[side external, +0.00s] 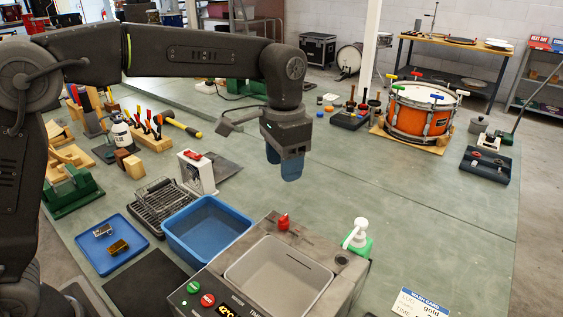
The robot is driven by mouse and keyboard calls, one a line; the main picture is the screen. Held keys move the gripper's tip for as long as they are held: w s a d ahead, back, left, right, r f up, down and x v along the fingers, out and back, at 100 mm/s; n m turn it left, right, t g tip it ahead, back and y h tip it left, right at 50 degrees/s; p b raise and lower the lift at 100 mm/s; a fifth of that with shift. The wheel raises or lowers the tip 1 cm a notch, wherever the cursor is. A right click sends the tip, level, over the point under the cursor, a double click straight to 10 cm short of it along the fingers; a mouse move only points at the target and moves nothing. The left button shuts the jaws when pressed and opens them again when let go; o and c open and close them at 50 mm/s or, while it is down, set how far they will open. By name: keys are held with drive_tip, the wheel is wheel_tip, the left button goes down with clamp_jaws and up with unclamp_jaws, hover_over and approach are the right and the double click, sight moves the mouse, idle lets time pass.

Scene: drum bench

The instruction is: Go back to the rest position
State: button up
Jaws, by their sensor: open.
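My gripper (284,172) hangs from the end of my dark arm over the middle of the green bench, pointing down. Its blue fingers are above the bench top, behind the grey washing unit and to the right of the white box. It is open, and I see nothing held in it. The gap between the fingers is hard to make out from this side.
An ultrasonic-style washer (228,277) with a grey basin stands in front, beside a blue tub (207,226). A blue tray (111,245) holds two small metal parts. A white box (197,172) stands left. An orange drum (420,112) stands back right.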

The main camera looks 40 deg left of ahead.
drive_tip(key=s+a+r+n+t, duration=0.2)
drive_tip(key=s+a, duration=0.3)
drive_tip(key=s, duration=0.3)
drive_tip(key=s+a+r+n+t, duration=0.2)
drive_tip(key=s+a, duration=0.3)
drive_tip(key=s, duration=0.3)
drive_tip(key=s+a+f+n+t, duration=0.1)
drive_tip(key=s+a+f, duration=0.1)
drive_tip(key=s+f, duration=0.2)
drive_tip(key=s, duration=0.3)
drive_tip(key=shift+a+t, duration=0.3)
drive_tip(key=shift+a, duration=0.1)
drive_tip(key=shift+s, duration=0.1)
